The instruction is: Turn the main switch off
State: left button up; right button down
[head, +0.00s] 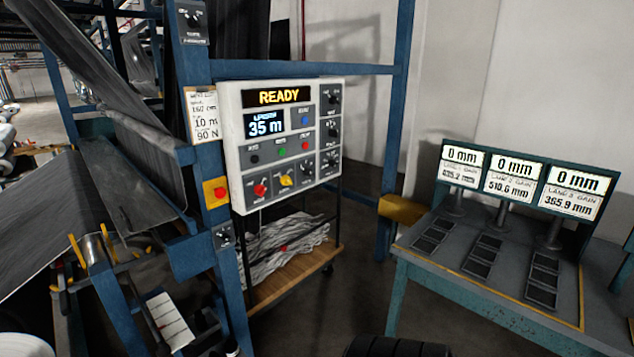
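A white control panel (282,140) is mounted on a blue frame, with a lit READY display (278,96) and a blue screen (264,124) reading 35 m. Its bottom row holds a red knob (260,190), a yellow knob (286,181) and a dark knob (308,168). Their labels are too small to read, so I cannot tell which control is the main switch or its position. A yellow box with a red button (217,192) sits on the post left of the panel. Neither gripper is in view.
A blue post (200,120) stands left of the panel. Below it is a cart with a wooden shelf (290,282) holding grey material. A table (480,290) with three lit displays stands at the right. Grey sheet material (50,215) fills the left. Some floor shows between cart and table.

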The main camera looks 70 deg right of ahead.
aim_at(259, 189)
jog(key=z, duration=1.9)
